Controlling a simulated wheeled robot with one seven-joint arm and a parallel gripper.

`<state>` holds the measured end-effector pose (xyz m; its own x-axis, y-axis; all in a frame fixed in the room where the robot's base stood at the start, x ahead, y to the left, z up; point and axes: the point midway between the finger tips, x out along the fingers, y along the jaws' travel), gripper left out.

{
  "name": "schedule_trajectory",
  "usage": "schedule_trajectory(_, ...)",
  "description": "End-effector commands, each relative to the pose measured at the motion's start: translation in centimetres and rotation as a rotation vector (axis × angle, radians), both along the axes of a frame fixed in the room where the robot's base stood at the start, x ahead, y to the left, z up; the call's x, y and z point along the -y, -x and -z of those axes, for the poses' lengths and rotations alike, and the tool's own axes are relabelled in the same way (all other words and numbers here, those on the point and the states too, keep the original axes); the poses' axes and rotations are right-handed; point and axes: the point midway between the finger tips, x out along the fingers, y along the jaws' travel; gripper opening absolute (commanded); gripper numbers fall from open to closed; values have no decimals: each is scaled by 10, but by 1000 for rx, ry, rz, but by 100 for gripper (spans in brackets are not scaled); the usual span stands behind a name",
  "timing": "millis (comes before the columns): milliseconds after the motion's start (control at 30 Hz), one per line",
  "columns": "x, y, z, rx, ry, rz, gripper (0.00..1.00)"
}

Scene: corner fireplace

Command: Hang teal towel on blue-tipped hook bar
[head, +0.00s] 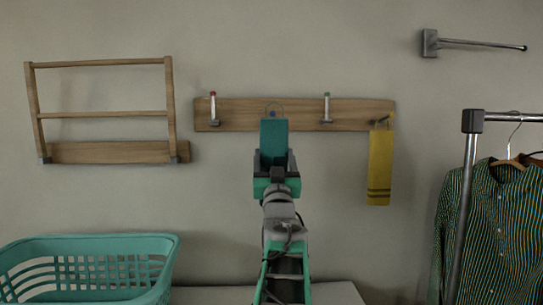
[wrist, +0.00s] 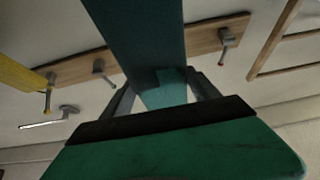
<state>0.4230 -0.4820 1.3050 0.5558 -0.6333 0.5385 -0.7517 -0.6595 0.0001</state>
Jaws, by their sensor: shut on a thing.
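My gripper (head: 273,165) is shut on the teal towel (head: 273,138), which stands up from the fingers in front of the wooden hook board (head: 240,114). A thin loop rises from the towel's top edge. A blue tip (head: 272,114) shows inside the loop's outline; I cannot tell whether the loop is around that hook or only in front of it. The towel hides the hook's base. In the wrist view the towel (wrist: 135,35) runs from the fingers across the board (wrist: 200,39). A separate metal bar (head: 480,43) at the upper right also has a blue tip.
The board has a red-tipped hook (head: 213,107) on the left and a green-tipped hook (head: 327,107) on the right. A yellow towel (head: 380,165) hangs at its right end. A wooden rack (head: 102,114), teal basket (head: 150,250) and clothes rail (head: 472,125) with shirts flank it.

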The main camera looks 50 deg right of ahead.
Motion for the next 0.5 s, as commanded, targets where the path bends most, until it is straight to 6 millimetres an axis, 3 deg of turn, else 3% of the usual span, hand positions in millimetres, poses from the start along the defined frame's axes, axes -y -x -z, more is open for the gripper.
schedule_trajectory(500,32,-29,-2,-2,-1,1,21)
